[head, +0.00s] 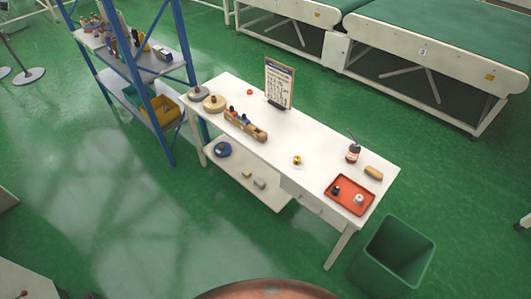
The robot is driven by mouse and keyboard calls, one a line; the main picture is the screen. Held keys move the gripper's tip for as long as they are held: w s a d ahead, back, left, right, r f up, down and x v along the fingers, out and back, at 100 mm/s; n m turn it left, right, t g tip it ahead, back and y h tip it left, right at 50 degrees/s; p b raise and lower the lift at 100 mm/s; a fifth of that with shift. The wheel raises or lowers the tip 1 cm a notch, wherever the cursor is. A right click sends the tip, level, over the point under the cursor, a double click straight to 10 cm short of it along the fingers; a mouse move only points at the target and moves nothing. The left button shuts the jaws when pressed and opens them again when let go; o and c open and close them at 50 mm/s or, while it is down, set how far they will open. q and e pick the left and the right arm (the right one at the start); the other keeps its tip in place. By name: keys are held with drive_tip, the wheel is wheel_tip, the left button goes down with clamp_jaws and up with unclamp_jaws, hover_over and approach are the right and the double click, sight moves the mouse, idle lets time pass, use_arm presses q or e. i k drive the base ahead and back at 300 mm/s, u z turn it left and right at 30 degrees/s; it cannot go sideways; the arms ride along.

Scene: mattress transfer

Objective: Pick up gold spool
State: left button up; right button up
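A small gold spool (297,160) stands on the white table (300,140), near the front edge and right of the table's middle. Its surroundings on the tabletop are clear. It looks upright, but it is small in the picture. Neither of my grippers shows in the head view.
A wooden holder (245,125) with small items lies left of the spool. A sign (279,84) stands behind it. A dark red bottle (353,152), a brush-like block (374,173) and a red tray (367,196) are to its right. A green bin (410,238) stands beyond the table's right end.

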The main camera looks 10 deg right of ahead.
sight(297, 158)
drive_tip(key=u, duration=0.2)
drive_tip(key=i, duration=1.25)
drive_tip(key=z, duration=0.75)
